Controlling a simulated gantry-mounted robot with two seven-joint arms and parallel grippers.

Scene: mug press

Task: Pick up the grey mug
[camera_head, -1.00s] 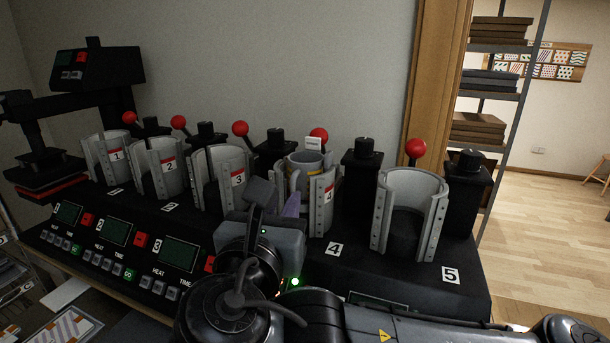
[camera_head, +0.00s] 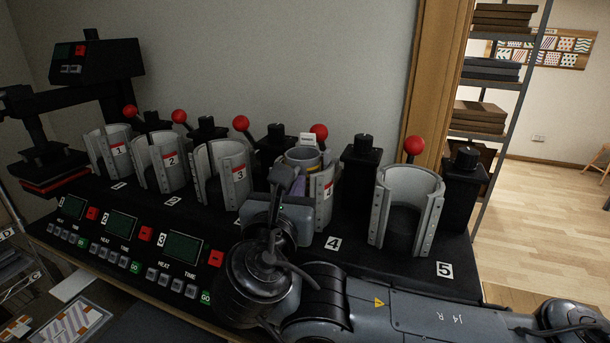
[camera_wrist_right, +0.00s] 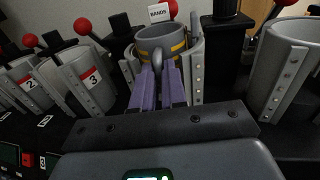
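The grey mug (camera_head: 303,158) with a yellow band sits upright in the press cradle marked 4 (camera_head: 323,190). It also shows in the right wrist view (camera_wrist_right: 160,42), with its handle facing my right gripper. My right gripper (camera_wrist_right: 160,68) has its purple fingers at the handle, one on each side of it. The gap between the fingers is narrow, and I cannot tell whether they grip the handle or only stand around it. In the head view my right wrist hides the lower front of cradle 4. My left gripper is not in view.
Cradles 1 (camera_head: 108,152), 2 (camera_head: 168,165) and 3 (camera_head: 221,175) stand to the left, and the empty cradle 5 (camera_head: 409,205) to the right. Red-knobbed levers (camera_head: 319,131) rise behind them. A small white sign (camera_wrist_right: 158,13) stands behind the mug.

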